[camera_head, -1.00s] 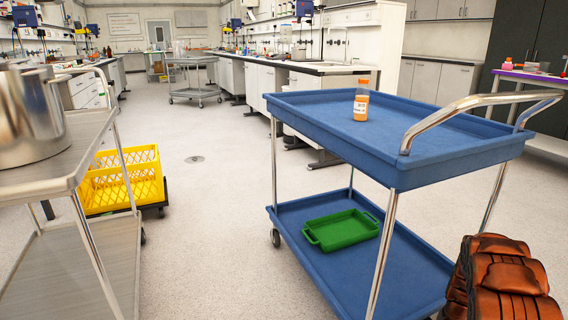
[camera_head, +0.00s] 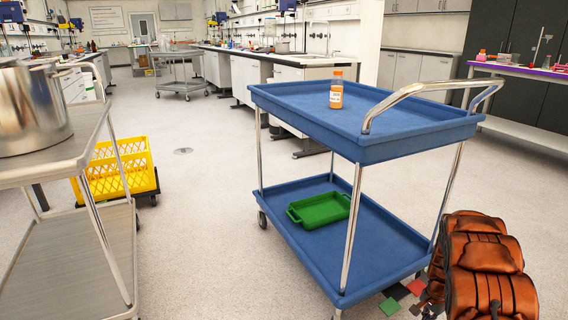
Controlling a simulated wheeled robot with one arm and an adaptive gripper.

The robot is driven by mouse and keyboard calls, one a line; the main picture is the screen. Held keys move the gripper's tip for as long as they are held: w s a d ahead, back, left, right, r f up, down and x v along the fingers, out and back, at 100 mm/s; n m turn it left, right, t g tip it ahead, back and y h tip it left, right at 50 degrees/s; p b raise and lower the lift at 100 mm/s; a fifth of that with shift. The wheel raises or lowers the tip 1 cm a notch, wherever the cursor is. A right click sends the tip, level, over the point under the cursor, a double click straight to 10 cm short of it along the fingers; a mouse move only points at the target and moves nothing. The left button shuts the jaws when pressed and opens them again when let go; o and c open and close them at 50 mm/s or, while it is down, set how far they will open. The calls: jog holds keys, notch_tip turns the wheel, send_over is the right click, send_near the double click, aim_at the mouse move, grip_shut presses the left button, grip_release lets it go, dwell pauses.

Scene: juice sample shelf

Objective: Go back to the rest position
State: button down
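A small bottle (camera_head: 336,98) with orange contents, an orange cap and a white label stands upright on the top tray of the blue cart (camera_head: 420,128). Nothing touches it. My arm, in a brown-orange cover, shows at the lower right, beside the cart's handle end.
A green tray (camera_head: 322,209) lies on the cart's lower shelf. At left, a metal table (camera_head: 62,160) bears a steel pot (camera_head: 30,108), with a yellow crate (camera_head: 118,172) behind. Small coloured flat pieces (camera_head: 389,306) show near my arm. The floor between the cart and table is clear.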

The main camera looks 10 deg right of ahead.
jog(key=s+a+r+n+p, duration=0.2)
jog(key=a+r+p, duration=0.45)
jog(key=r, duration=0.75)
jog(key=s+a+r+n+p, duration=0.25)
jog(key=a+r+p, duration=0.4)
jog(key=r, duration=0.75)
jog(key=s+a+r+n+p, duration=0.25)
jog(key=a+r+p, duration=0.4)
jog(key=r, duration=0.75)
jog(key=s+a+r+n+p, duration=0.2)
jog(key=s+a+r+p, duration=0.3)
jog(key=s+r+p, duration=0.1)
jog(key=s+a+r+n+g+p, duration=0.1)
jog(key=s+a+r+n+p, duration=0.1)
jog(key=s+a+r+p, duration=0.4)
jog(key=s+a+r+n+p, duration=0.3)
jog(key=s+a+r+p, duration=0.2)
jog(key=s+r, duration=0.6)
notch_tip(320, 180, up, 3)
jog(key=shift+a+r+g+p, duration=0.1)
jog(key=shift+a+g+p, duration=0.2)
jog(key=shift+a+p, duration=0.15)
